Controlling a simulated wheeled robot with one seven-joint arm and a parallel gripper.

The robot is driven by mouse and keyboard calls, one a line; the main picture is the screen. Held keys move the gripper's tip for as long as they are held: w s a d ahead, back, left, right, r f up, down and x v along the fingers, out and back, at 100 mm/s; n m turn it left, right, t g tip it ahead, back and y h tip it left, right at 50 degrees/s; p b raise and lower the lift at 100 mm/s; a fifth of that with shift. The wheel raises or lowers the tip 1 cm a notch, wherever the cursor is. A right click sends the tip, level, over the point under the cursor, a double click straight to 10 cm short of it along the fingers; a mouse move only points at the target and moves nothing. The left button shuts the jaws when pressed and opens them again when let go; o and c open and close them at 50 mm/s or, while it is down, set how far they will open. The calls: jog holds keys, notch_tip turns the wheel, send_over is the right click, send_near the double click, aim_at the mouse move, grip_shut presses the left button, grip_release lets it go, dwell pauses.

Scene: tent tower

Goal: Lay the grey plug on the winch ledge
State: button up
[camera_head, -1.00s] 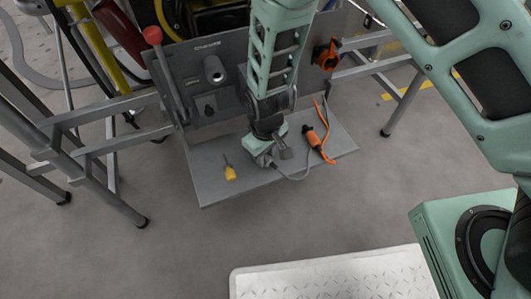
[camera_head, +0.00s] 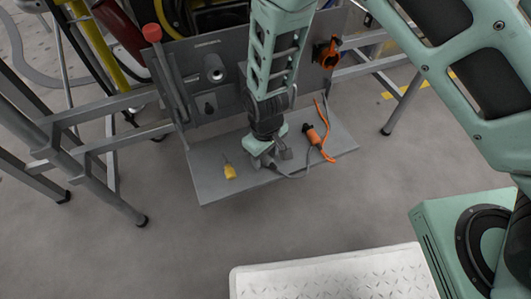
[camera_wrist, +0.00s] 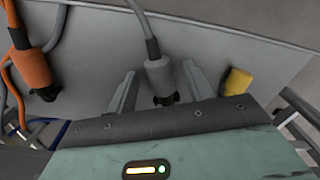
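The grey plug (camera_wrist: 160,76), with its grey cable, is between the two fingers of my gripper (camera_wrist: 160,88) in the wrist view. In the head view my gripper (camera_head: 270,160) is low over the winch ledge (camera_head: 212,184), a flat grey plate below the upright panel. The plug appears to rest on the ledge; its contact underneath is hidden. In the head view my gripper largely hides the plug, and its cable (camera_head: 295,177) runs right.
An orange connector (camera_head: 312,139) with an orange cable lies on the ledge to the right. A yellow-handled tool (camera_head: 230,172) lies to the left. The grey upright panel (camera_head: 225,90), with a red-knobbed lever (camera_head: 152,33), stands behind. The ledge's front left is clear.

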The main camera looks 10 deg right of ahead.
notch_tip(320, 180, up, 18)
jog(key=p, duration=0.7)
jog(key=shift+f, duration=0.25)
jog(key=s+d+r, duration=0.5)
jog(key=s+r, duration=0.4)
jog(key=s+d+r, duration=0.5)
jog(key=s+r, duration=0.3)
jog(key=r, duration=0.1)
notch_tip(320, 180, up, 33)
jog(key=p, duration=3.3)
jog(key=shift+a+y, duration=0.25)
jog(key=shift+y, duration=0.05)
